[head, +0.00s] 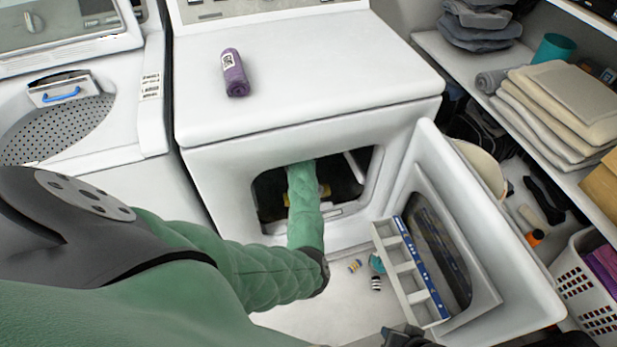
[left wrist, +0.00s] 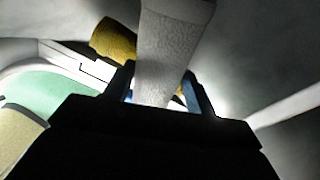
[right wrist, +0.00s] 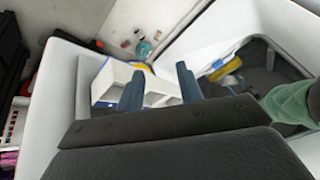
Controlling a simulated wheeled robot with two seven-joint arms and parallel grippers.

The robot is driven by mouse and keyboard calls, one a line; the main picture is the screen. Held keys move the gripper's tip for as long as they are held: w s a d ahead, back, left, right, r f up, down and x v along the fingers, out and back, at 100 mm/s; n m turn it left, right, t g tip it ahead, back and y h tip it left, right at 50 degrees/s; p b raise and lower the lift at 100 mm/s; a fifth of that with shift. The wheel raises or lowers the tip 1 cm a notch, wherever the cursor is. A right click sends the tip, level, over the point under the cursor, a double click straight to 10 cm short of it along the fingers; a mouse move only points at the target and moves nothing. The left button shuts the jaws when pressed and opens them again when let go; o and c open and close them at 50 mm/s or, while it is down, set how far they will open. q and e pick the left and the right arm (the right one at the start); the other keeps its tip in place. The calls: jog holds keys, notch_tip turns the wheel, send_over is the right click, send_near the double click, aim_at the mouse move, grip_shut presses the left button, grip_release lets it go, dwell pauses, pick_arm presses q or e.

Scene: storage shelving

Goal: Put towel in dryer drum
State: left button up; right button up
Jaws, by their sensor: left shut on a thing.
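My left arm reaches through the open door of the white dryer (head: 310,125) into its dark drum (head: 270,190); the gripper is hidden in the head view. In the left wrist view, my left gripper (left wrist: 159,72) is shut on a pale grey-white rolled towel (left wrist: 170,50), inside the drum. A yellow item (left wrist: 115,40) lies behind it; yellow also shows in the drum opening in the head view. A purple rolled towel (head: 235,73) lies on the dryer top. My right gripper (right wrist: 158,78) is open and empty outside, near the dryer door (head: 510,250).
A white divided organizer (head: 408,272) with a blue side stands by the open door, in front of my right gripper. Small items (head: 376,283) lie on the floor. A washer (head: 90,100) is at left. Shelves at right hold folded cloths (head: 560,105); a white basket (head: 590,290) is below.

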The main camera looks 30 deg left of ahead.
pick_arm(q)
jog(key=shift+r, duration=0.1)
pick_arm(e)
jog(key=shift+d+r, duration=0.1)
pick_arm(q)
jog(key=shift+f, duration=0.4)
jog(key=shift+d+f, duration=0.1)
jog(key=shift+f, duration=0.1)
jog(key=o, duration=1.1)
pick_arm(e)
jog(key=shift+s+d+r, duration=0.1)
jog(key=shift+d+r, duration=0.15)
jog(key=shift+d, duration=0.15)
jog(key=shift+a, duration=0.1)
